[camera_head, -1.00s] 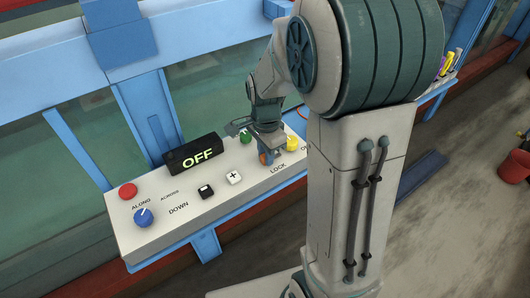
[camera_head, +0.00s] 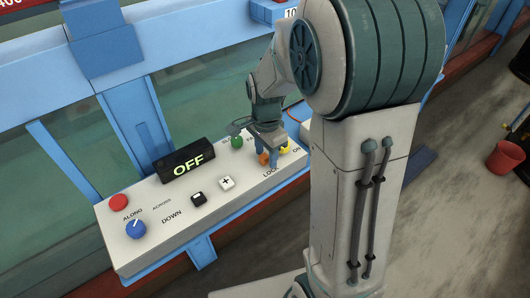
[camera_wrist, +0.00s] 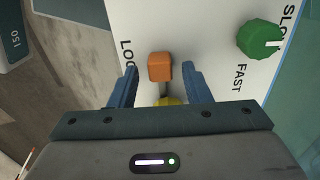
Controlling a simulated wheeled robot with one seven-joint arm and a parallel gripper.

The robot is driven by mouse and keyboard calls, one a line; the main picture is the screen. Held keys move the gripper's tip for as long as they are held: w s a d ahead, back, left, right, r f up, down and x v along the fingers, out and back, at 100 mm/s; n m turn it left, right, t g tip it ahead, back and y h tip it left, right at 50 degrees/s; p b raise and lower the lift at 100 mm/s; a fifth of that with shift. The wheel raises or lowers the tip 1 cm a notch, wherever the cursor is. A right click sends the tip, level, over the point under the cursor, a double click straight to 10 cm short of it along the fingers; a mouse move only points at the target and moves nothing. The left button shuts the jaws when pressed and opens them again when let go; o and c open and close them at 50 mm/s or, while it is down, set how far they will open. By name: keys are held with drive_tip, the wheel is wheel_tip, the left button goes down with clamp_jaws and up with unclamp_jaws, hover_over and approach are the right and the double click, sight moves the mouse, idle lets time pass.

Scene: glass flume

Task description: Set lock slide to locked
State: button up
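The lock slide has an orange cap (camera_wrist: 160,67) beside the lettering LOCK on the white control panel (camera_head: 155,240). In the wrist view the cap lies between my two blue fingers, with a gap on each side. My gripper (camera_wrist: 160,82) is open around it. In the head view the orange cap (camera_head: 263,158) shows just beside my gripper (camera_head: 267,155), which points down at the panel. A yellow part (camera_wrist: 169,101) shows just behind the cap, partly hidden by my gripper's body.
A green knob (camera_wrist: 262,40) marked SLOW and FAST is near the right finger. The panel also bears a display reading OFF (camera_head: 187,160), a red button (camera_head: 118,202), a blue knob (camera_head: 135,229), and black (camera_head: 198,198) and white (camera_head: 227,183) buttons. A red bucket (camera_head: 503,157) stands on the floor.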

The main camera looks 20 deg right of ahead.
sight(265, 155)
drive_tip(key=shift+a, duration=0.1)
wheel_tip(265, 155, up, 14)
idle(0.5)
drive_tip(key=shift+f, duration=0.1)
drive_tip(key=s+d+f+n+t, duration=0.1)
drive_tip(key=s+f+n+t, duration=0.2)
drive_tip(key=s+n, duration=1)
drive_tip(key=s+f, duration=0.1)
drive_tip(key=s, duration=0.1)
drive_tip(key=shift+s, duration=0.35)
drive_tip(key=shift+d+f, duration=0.1)
drive_tip(key=shift+c, duration=0.6)
drive_tip(key=shift+n, duration=0.3)
drive_tip(key=shift+c, duration=0.2)
